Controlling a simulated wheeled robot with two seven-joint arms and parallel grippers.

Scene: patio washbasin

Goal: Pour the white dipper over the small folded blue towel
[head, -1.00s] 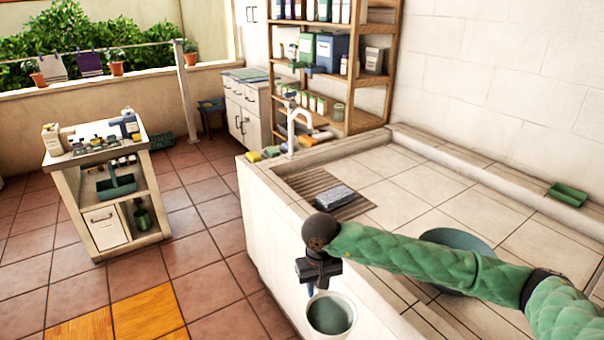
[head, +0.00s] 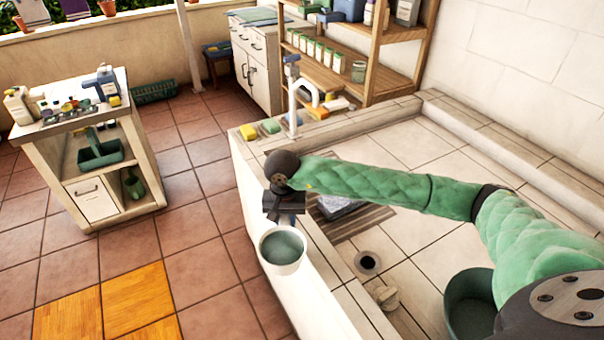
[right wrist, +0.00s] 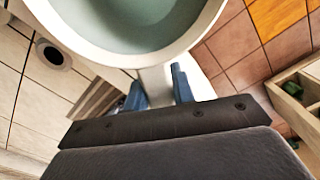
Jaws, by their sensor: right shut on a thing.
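The white dipper (head: 268,262) hangs roughly upright in my right gripper (head: 287,221), just outside the basin's front wall. It shows grey-green inside, and its rim also fills the top of the right wrist view (right wrist: 180,47). In that view, the blue fingertips of my right gripper (right wrist: 158,88) are shut on the dipper's white handle. The small folded blue towel (head: 336,206) lies on the slatted rack in the basin, to the right of the dipper. My green right arm hides part of the towel. My left gripper is not in view.
The slatted rack (head: 370,222) lies on the tiled basin floor, with a round drain (head: 367,262) near it. A green bowl (head: 466,300) stands at the lower right, partly behind my arm. A white tap (head: 293,105) and sponges (head: 248,132) are at the basin's far corner.

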